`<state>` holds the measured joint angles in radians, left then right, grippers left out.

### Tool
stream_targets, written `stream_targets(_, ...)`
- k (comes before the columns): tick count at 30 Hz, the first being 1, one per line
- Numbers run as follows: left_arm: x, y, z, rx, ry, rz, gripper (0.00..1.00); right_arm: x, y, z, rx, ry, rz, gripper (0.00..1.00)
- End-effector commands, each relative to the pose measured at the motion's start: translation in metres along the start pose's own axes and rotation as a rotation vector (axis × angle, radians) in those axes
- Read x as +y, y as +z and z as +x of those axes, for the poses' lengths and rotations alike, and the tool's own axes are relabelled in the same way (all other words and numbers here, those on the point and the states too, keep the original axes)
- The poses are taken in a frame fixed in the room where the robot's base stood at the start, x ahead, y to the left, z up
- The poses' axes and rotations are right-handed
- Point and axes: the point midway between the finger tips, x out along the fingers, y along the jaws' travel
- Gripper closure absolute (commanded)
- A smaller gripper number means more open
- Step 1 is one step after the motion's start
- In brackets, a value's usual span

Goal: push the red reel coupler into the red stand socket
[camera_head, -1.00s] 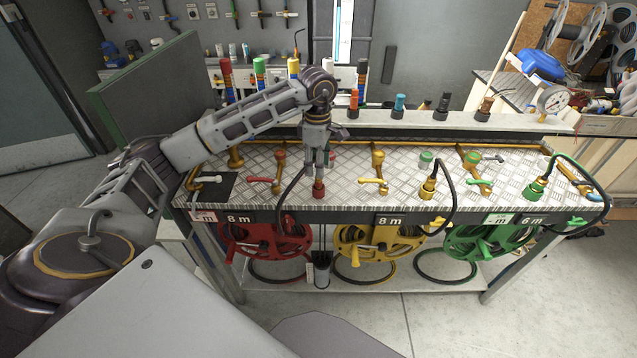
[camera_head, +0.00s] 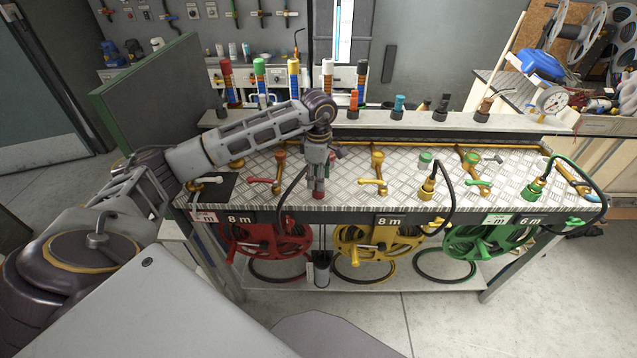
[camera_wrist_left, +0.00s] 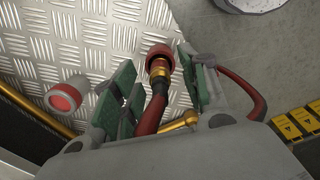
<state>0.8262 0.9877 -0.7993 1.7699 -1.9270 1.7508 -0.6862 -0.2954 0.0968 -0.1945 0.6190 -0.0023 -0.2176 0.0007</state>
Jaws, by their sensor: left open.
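The red reel coupler (camera_head: 319,189) stands near the front edge of the checker-plate bench, below my left gripper (camera_head: 318,178). In the left wrist view, the coupler (camera_wrist_left: 158,62) has a red collar and a brass body, and a red hose (camera_wrist_left: 150,114) runs from it. My left gripper (camera_wrist_left: 157,76) is open, with its green-padded fingers on either side of the coupler. Whether they touch it I cannot tell. The red stand socket (camera_wrist_left: 66,97), a grey cylinder with a red face, lies left of the fingers in that view, apart from the coupler. My right gripper is not in view.
A red valve handle (camera_head: 262,181) is left of my gripper. A yellow valve (camera_head: 377,172) and a yellow coupler (camera_head: 427,189) stand to the right. A red reel (camera_head: 265,240) hangs below the front edge. Colored cylinders line the back ledge (camera_head: 460,122).

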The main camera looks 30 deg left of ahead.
Motion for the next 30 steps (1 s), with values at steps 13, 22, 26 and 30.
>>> stream_targets(13,0.0000,-0.0001,0.0046,0.000,0.001,0.000,0.56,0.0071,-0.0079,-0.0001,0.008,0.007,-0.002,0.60)
stream_targets(22,0.0000,-0.0001,0.0043,0.000,0.001,0.000,0.79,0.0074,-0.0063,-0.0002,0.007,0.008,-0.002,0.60)
stream_targets(26,0.0000,-0.0001,0.0043,0.000,0.001,0.000,0.96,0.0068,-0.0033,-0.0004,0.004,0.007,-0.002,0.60)
stream_targets(30,0.0001,-0.0001,0.0041,0.000,0.001,0.000,1.00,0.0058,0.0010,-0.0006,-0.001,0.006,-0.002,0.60)
